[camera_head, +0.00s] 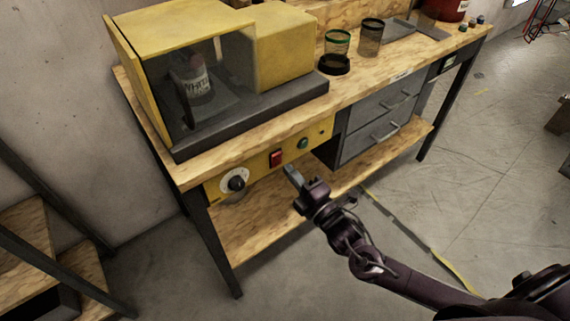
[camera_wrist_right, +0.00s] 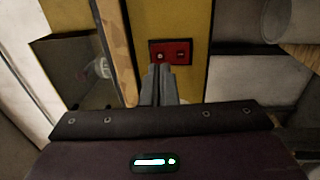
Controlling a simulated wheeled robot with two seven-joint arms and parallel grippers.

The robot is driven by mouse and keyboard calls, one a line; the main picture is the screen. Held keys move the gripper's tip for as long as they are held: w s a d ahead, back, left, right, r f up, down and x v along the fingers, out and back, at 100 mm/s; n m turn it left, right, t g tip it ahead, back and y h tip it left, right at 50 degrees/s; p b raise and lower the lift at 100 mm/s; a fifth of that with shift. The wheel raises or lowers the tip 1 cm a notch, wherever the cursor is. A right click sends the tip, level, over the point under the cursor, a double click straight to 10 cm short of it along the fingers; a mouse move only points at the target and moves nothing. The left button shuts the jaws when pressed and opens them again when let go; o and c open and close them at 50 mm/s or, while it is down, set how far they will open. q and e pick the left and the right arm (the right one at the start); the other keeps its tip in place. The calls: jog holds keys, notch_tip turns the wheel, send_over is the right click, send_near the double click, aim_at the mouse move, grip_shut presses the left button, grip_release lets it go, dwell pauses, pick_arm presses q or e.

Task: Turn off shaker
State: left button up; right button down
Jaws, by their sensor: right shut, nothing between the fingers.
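The shaker (camera_head: 265,45) is a yellow machine on a dark base at the left end of the workbench. A can labelled white (camera_head: 194,80) stands behind its clear front. Its yellow control panel (camera_head: 258,163) below the bench top carries a red switch (camera_head: 276,158), a green button (camera_head: 303,143) and a dark knob (camera_head: 236,183) on a white dial. My right gripper (camera_head: 290,171) is shut and empty just in front of the panel, near the red switch. In the right wrist view, the fingertips (camera_wrist_right: 160,69) overlap the lower edge of the red switch (camera_wrist_right: 171,52); contact cannot be told. My left gripper is not in view.
The wooden workbench (camera_head: 350,95) has grey drawers (camera_head: 380,125) right of the panel and a lower shelf (camera_head: 250,225) beneath. A green-rimmed jar (camera_head: 337,42) and a dark jar (camera_head: 370,38) stand on top. The floor before the bench is mostly open.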

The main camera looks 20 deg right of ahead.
aim_at(278, 157)
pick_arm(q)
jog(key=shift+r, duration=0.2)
pick_arm(e)
jog(key=shift+x, duration=1.55)
jog(key=shift+w+a+r, duration=0.1)
jog(key=shift+w+r, duration=0.05)
pick_arm(q)
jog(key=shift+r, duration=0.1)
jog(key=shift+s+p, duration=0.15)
jog(key=shift+p, duration=0.15)
